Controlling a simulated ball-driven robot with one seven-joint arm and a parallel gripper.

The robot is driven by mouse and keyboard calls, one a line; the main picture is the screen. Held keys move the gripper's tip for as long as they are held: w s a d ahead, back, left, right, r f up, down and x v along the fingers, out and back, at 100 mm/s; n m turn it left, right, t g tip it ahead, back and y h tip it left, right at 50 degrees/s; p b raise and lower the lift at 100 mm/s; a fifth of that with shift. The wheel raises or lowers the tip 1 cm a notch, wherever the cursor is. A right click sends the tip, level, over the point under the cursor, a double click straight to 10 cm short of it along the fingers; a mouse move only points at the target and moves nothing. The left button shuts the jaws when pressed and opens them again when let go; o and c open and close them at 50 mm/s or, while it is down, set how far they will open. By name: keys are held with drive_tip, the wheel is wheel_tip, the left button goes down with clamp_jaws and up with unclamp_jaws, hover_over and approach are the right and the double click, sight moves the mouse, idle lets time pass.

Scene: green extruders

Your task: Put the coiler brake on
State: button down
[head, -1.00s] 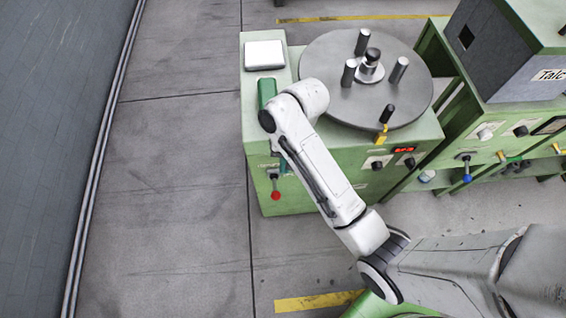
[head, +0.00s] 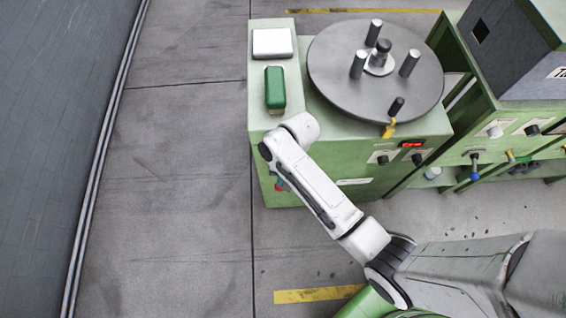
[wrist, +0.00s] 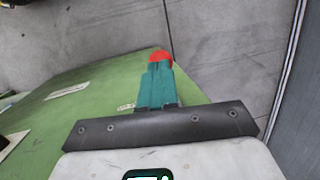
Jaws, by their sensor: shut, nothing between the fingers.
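The coiler is a green cabinet (head: 340,153) with a round grey turntable (head: 335,75) on top. On its front left is a lever with a red ball knob (head: 278,187), mostly hidden behind my arm in the head view. In the wrist view the red knob (wrist: 160,56) shows just beyond the tips of my gripper (wrist: 160,68). The teal fingers are together with nothing between them. Whether they touch the knob or lever I cannot tell. The lever's shaft is hidden behind the fingers.
A green box (head: 275,88) and a white box (head: 272,43) sit on the cabinet's left top. Right of it stands another green machine with a blue-knobbed lever (head: 475,173). Grey floor (head: 170,200) to the left is clear up to the wall.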

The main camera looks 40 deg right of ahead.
drive_tip(key=shift+s+a, duration=0.1)
drive_tip(key=shift+s+a+f+t+h, duration=0.2)
drive_tip(key=shift+s+f+t+h, duration=0.15)
drive_tip(key=shift+f+t, duration=0.15)
drive_tip(key=shift+s+a+f+t+h, duration=0.2)
drive_tip(key=shift+s+f+t+h, duration=0.1)
drive_tip(key=shift+f+t+h, duration=0.15)
drive_tip(key=shift+s+a+f+n+t+h+b, duration=0.15)
drive_tip(key=shift+f+t+h+b, duration=0.3)
drive_tip(key=shift+f, duration=0.5)
drive_tip(key=shift+s+a+f+n+t+h+b, duration=0.1)
drive_tip(key=shift+s+a+f+t+h+b, duration=0.15)
drive_tip(key=shift+f+t+b, duration=0.5)
drive_tip(key=shift+s+a+f+n+t+h+b, duration=0.1)
drive_tip(key=shift+s+f+t+h+b, duration=0.2)
drive_tip(key=shift+f, duration=0.95)
